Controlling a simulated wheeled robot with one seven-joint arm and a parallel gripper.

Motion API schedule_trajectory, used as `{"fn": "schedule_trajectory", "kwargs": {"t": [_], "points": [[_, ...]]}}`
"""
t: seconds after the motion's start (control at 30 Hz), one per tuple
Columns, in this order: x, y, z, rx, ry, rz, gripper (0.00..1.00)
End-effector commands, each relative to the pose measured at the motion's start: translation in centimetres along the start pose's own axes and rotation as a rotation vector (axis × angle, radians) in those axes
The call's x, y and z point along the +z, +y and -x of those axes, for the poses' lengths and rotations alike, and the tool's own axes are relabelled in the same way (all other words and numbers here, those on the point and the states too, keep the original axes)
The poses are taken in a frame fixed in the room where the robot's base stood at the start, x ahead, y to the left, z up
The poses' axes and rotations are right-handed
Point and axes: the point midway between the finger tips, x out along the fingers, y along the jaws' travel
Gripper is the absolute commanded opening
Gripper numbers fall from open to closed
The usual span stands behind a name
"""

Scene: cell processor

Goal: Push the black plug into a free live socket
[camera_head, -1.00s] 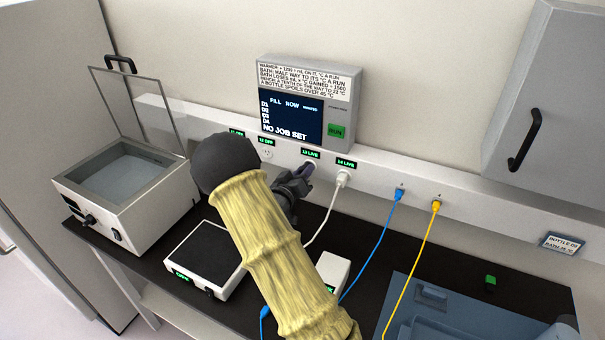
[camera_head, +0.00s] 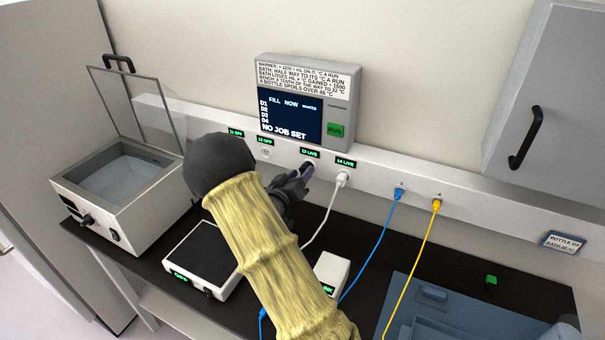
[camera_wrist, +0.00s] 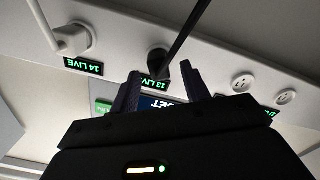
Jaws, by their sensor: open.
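The black plug (camera_wrist: 157,62) is at the L3 LIVE socket on the wall rail, its dark cord running up in the wrist view. It appears seated against the rail, though I cannot tell its exact depth. My gripper (camera_wrist: 160,74) is open, with one finger on each side just short of the plug. In the head view my gripper (camera_head: 293,182) is close to the rail under the L3 LIVE label (camera_head: 310,153), and it hides most of the plug. A white plug (camera_head: 342,177) sits in the L4 LIVE socket.
The L2 OFF socket (camera_head: 266,153) is empty, left of L3. Blue (camera_head: 397,194) and yellow (camera_head: 436,205) cables enter the rail on the right. A screen box (camera_head: 305,105) is mounted above. The lidded bath (camera_head: 120,180) stands left, and a black-topped device (camera_head: 203,255) below.

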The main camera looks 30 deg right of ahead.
Motion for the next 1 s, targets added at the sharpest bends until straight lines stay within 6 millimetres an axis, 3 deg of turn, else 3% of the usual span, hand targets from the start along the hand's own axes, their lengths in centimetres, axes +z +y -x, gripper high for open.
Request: {"fn": "schedule_trajectory", "kwargs": {"t": [0.7, 1.0], "points": [[0.1, -0.2, 13.9, -0.003, 0.003, 0.0, 0.46], [0.1, 0.0, 15.2, 0.0, 0.001, 0.001, 0.46]]}}
